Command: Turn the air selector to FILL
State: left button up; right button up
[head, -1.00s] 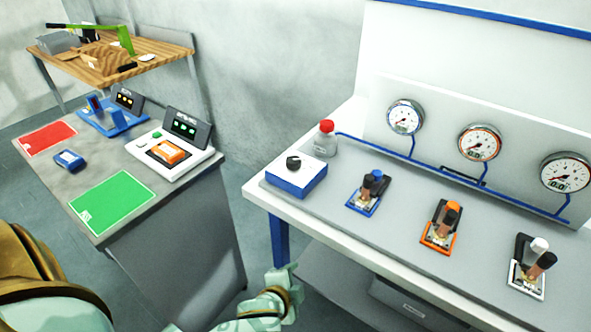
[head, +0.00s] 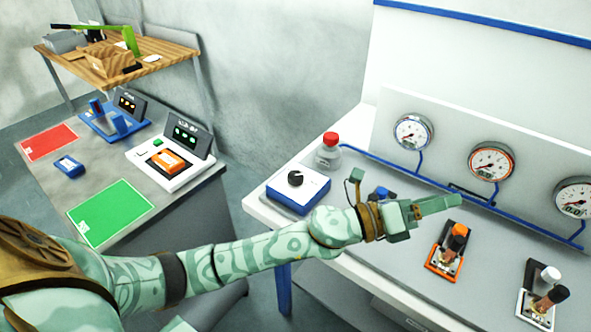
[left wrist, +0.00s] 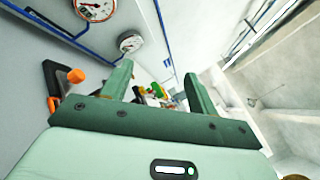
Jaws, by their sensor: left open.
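The likely air selector (head: 311,188) is a blue and white box with a round black knob (head: 295,178), at the left end of the bench in the head view. Its markings are too small to read. My left gripper (head: 440,206) is over the bench, to the right of the selector and apart from it, pointing right. In the left wrist view the left gripper (left wrist: 157,85) is open, with no object held between its fingers. My left wrist partly hides the blue valve (head: 380,193). My right gripper is not in view.
An orange valve (head: 447,252) and a white valve (head: 540,295) stand on the bench (head: 400,275). A red-capped bottle (head: 328,155) stands behind the selector. Several gauges and blue pipes line the back panel (head: 455,130). A grey table (head: 60,190) with devices is at the left.

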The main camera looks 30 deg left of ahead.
pick_arm(q)
jog(key=d+m+g+h, duration=0.25)
jog(key=m+g, duration=0.35)
jog(key=m, duration=0.3)
notch_tip(320, 180, up, 3)
jog(key=m+g+y, duration=0.8)
jog(key=m+y, duration=0.2)
jog(key=y, duration=0.8)
send_over(295, 175)
notch_tip(295, 175, down, 15)
jog(key=shift+f+b, duration=0.1)
jog(key=shift+b, duration=1.1)
